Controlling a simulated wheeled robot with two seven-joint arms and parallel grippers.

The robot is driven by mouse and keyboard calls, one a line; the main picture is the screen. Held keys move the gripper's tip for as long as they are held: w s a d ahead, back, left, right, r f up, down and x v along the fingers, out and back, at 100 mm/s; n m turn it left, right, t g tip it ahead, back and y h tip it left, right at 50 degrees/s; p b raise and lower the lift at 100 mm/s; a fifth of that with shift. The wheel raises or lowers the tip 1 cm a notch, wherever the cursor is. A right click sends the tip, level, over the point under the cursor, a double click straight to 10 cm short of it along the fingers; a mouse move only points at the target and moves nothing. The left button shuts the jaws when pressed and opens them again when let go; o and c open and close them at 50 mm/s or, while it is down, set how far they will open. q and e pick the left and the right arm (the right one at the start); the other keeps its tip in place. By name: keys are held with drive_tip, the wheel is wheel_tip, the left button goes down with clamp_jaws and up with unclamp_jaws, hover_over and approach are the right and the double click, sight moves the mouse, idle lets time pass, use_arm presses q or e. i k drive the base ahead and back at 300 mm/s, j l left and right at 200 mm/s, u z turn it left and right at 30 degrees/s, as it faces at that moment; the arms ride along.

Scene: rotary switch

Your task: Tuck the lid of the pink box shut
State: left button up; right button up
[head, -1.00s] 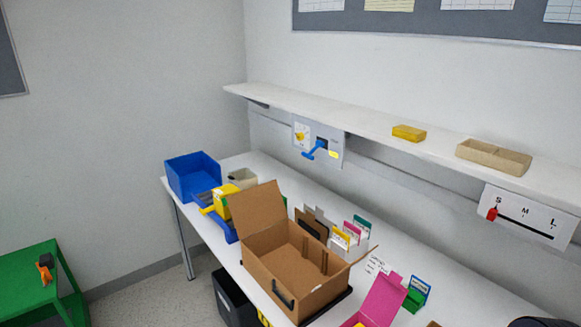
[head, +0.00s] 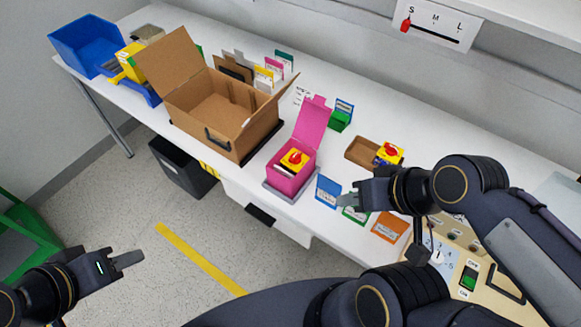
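The pink box (head: 285,184) stands on a grey base near the table's front edge in the head view. Its lid (head: 312,124) stands up, open, at the back of the box. A yellow block with a red knob (head: 294,159) sits inside, with something white beside it. My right gripper (head: 346,201) is to the right of the box, apart from it, over the small cards. My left gripper (head: 130,258) is at the lower left, over the floor, far from the box. Whether either gripper is open or shut is unclear; I see nothing held.
An open cardboard box (head: 220,107) stands left of the pink box. A blue card (head: 327,191), a green holder (head: 340,119), a brown tray (head: 361,151) with another yellow-red switch and an orange card (head: 389,227) are nearby. A control panel (head: 470,265) is at the lower right.

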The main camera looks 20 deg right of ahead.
sight(313, 117)
drive_tip(key=i+z, duration=0.1)
drive_tip(key=z, duration=0.3)
drive_tip(key=i+z, duration=0.1)
drive_tip(key=z, duration=0.35)
drive_tip(key=j+z, duration=0.15)
drive_tip(key=z, duration=0.25)
drive_tip(key=i+j+z, duration=0.1)
drive_tip(key=z, duration=0.3)
